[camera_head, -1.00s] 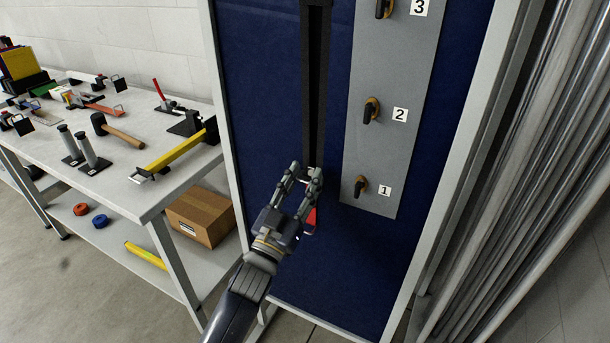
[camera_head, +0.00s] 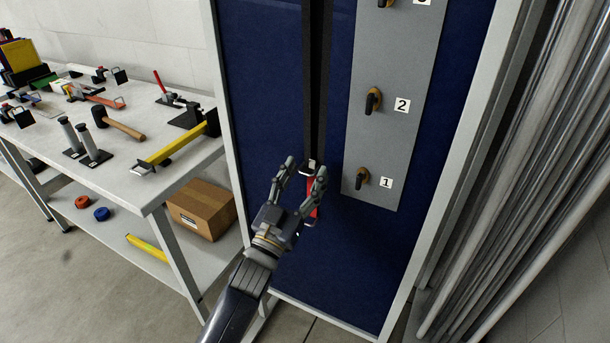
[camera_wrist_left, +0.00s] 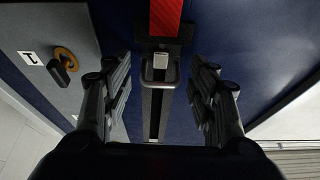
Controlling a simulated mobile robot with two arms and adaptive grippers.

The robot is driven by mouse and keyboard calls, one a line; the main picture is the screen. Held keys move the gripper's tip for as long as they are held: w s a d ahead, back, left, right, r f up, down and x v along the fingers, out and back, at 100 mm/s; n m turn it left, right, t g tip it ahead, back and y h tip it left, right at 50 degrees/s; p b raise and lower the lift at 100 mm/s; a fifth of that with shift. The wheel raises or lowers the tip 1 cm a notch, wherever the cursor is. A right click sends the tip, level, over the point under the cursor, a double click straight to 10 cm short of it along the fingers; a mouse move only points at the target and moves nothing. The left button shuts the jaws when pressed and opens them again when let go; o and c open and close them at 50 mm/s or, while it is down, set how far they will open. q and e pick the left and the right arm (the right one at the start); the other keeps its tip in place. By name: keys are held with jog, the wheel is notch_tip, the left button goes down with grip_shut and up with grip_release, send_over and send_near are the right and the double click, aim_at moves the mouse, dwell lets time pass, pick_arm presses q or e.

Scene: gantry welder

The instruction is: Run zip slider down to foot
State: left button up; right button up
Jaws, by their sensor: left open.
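The zip slider (camera_head: 311,166) is a small metal piece at the low end of a black zip track (camera_head: 317,90) on the blue panel. A red pull strip (camera_head: 313,207) hangs below it, partly hidden by a finger. My left gripper (camera_head: 306,170) is open, with its fingers spread to either side of the slider. In the left wrist view, the slider with its metal loop (camera_wrist_left: 160,62) sits between the open fingers, with a visible gap on each side. The red strip (camera_wrist_left: 166,16) shows there too. My right gripper is not in view.
A grey plate (camera_head: 390,130) with numbered knobs stands right of the track; knob 1 (camera_head: 362,178) is nearest. A white tool bench (camera_head: 120,175) is at left, with a cardboard box (camera_head: 201,208) below. A pale frame post (camera_head: 440,190) edges the panel at right.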

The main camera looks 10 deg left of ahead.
pick_arm(q)
jog(key=v, duration=1.1)
jog(key=shift+s, duration=0.25)
jog(key=shift+f, duration=0.2)
notch_tip(320, 180, down, 21)
jog(key=a+n+g+y, duration=0.1)
jog(key=a+g+y, duration=0.15)
jog(key=g, duration=0.25)
jog(key=s+a+f+g+y+p, duration=0.15)
jog(key=s+f, duration=0.25)
jog(key=f, duration=0.5)
jog(key=s+f+g+y, duration=0.1)
jog(key=s+f+g, duration=0.25)
jog(key=f, duration=0.45)
jog(key=s+a+f+g, duration=0.3)
jog(key=s+f+g, duration=0.1)
jog(key=s+f, duration=1)
jog(key=s+a+f+g+y, duration=0.1)
jog(key=s+a+f+g, duration=0.1)
jog(key=s, duration=0.9)
jog(key=s+a+f+g+y, duration=0.1)
jog(key=s+f+g, duration=0.3)
jog(key=s, duration=0.7)
notch_tip(320, 180, down, 2)
jog(key=shift+s+a+f+p, duration=0.1)
jog(key=shift+s+a+p, duration=0.05)
jog(key=shift+a+p, duration=0.25)
